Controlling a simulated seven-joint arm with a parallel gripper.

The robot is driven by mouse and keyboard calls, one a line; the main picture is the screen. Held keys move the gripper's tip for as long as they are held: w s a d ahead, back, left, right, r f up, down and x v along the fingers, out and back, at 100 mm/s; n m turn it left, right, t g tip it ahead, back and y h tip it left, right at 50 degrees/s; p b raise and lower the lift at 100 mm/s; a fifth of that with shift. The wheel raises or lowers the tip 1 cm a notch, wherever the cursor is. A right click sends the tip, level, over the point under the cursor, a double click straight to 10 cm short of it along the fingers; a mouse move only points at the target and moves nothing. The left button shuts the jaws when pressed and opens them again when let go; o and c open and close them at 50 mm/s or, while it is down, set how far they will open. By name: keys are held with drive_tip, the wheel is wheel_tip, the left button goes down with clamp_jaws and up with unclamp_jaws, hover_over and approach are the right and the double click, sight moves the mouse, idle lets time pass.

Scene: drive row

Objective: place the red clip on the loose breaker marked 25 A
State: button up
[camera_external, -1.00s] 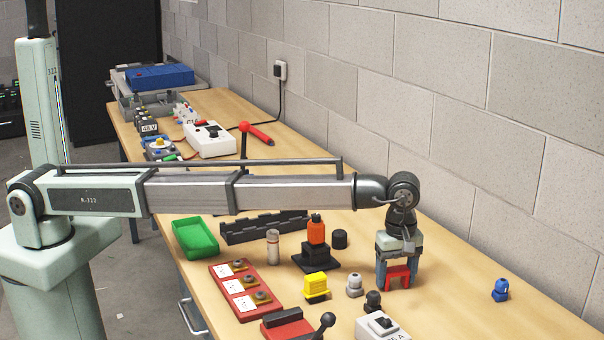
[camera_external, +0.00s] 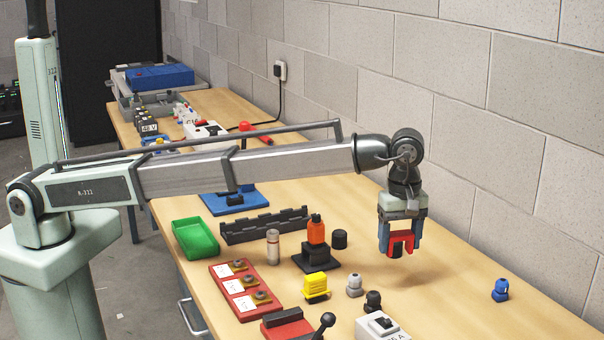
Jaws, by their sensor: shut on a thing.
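My gripper (camera_external: 402,240) is shut on the red clip (camera_external: 401,240) and holds it above the bench, right of the middle. The clip's legs point down, and a dark patch shows between them. A white breaker-like block (camera_external: 376,325) with a dark switch stands at the front edge of the picture, below and left of my gripper. Its marking ends in "A", but the number is only partly readable. Another white block (camera_external: 205,130) with a dark switch lies far back, partly hidden by my arm; I cannot read a marking on it.
A grey gland (camera_external: 354,286), a black one (camera_external: 373,301) and a yellow block (camera_external: 316,287) stand near the front block. An orange-topped part (camera_external: 316,232) on a black base is left of my gripper. A blue gland (camera_external: 501,290) is at right.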

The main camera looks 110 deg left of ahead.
drive_tip(key=w+d+r+m, duration=0.1)
drive_tip(key=d+r, duration=0.1)
drive_tip(key=d, duration=0.5)
drive_tip(key=w+d+r+m, duration=0.1)
drive_tip(key=d+r, duration=0.1)
drive_tip(key=d, duration=0.5)
wheel_tip(320, 180, up, 4)
drive_tip(key=n, duration=0.5)
hover_over(385, 317)
drive_tip(key=shift+f, duration=5.1)
drive_tip(key=o, duration=1)
drive_tip(key=shift+f, duration=0.1)
wheel_tip(385, 317, up, 12)
drive_tip(key=shift+r, duration=0.1)
